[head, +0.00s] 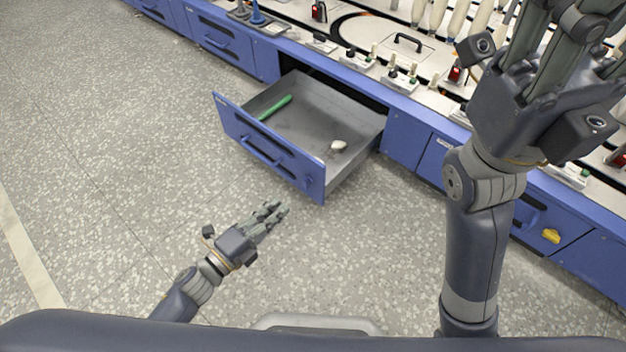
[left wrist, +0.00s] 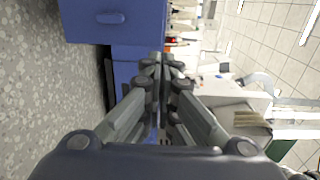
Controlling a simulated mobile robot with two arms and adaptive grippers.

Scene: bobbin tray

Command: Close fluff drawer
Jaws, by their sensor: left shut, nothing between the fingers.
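The fluff drawer (head: 270,150) is pulled out of the blue machine base, with a blue front, a bar handle (head: 262,153) and a grey inside. A green stick (head: 276,107) and a small whitish lump (head: 338,145) lie in it. My left gripper (head: 274,209) is shut and empty, over the floor in front of the drawer front and apart from it. The left wrist view shows its fingers (left wrist: 163,68) together and a blue front with a handle (left wrist: 112,17) at upper left. My right gripper (head: 520,95) is raised at upper right; its fingertips are cut off.
The speckled floor (head: 120,160) at left and in front is clear.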

